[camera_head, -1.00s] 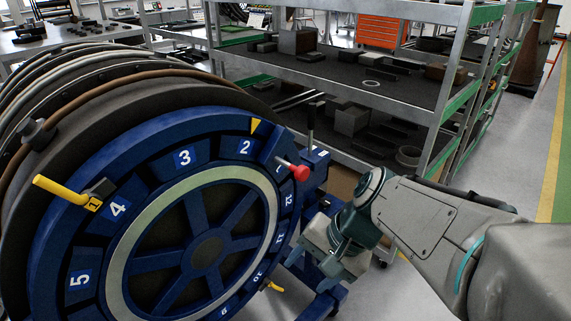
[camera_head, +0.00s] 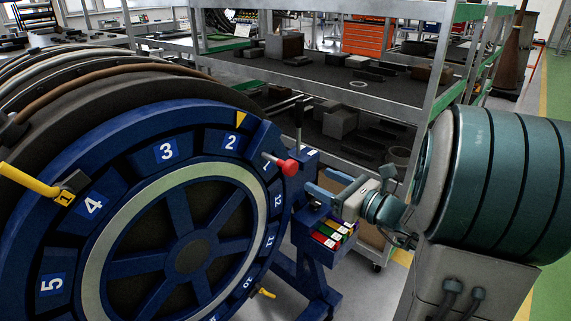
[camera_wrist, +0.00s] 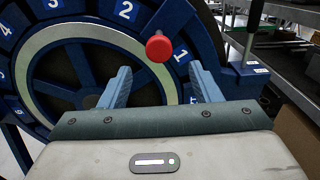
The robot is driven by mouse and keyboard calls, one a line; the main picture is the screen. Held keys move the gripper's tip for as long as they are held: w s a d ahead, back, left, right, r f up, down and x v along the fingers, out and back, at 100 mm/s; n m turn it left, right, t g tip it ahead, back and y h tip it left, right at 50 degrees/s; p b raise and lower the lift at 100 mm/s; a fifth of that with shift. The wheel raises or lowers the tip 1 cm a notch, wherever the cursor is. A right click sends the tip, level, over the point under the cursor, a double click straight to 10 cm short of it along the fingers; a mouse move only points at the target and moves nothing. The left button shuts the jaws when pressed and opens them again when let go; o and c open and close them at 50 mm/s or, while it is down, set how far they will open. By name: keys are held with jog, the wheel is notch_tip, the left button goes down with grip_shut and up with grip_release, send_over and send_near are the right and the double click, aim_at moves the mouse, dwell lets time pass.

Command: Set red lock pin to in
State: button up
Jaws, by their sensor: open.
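The red lock pin (camera_head: 286,167) is a red knob on a metal stem. It sticks out from the blue ring of the numbered wheel (camera_head: 170,150), at the upper right near number 1. In the wrist view the red knob (camera_wrist: 159,47) lies beyond and between the two fingers, near the number 1 label. My gripper (camera_head: 310,196) is to the right of and below the knob, with its two fingers apart and pointing toward the wheel. In the wrist view my gripper (camera_wrist: 158,88) is open and empty. The knob is not touched by either finger.
A yellow handle (camera_head: 30,180) sticks out at the wheel's left. A black upright lever (camera_head: 299,115) stands behind the pin. A small box of colored parts (camera_head: 330,234) sits below my gripper. A metal shelf rack (camera_head: 370,95) stands behind.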

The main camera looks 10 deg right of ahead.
aim_at(279, 160)
jog(key=p+x, duration=0.2)
jog(key=x, duration=1)
jog(key=shift+w+a, duration=0.1)
grip_shut()
jog(key=b+x, duration=0.1)
jog(key=x, duration=0.2)
jog(key=shift+w+a+f, duration=0.15)
jog(key=shift+a, duration=0.05)
jog(key=shift+w+r, duration=0.1)
jog(key=shift+r, duration=0.1)
jog(key=shift+c, duration=0.9)
grip_release()
jog(key=shift+o, duration=0.9)
jog(key=shift+w+a, duration=0.1)
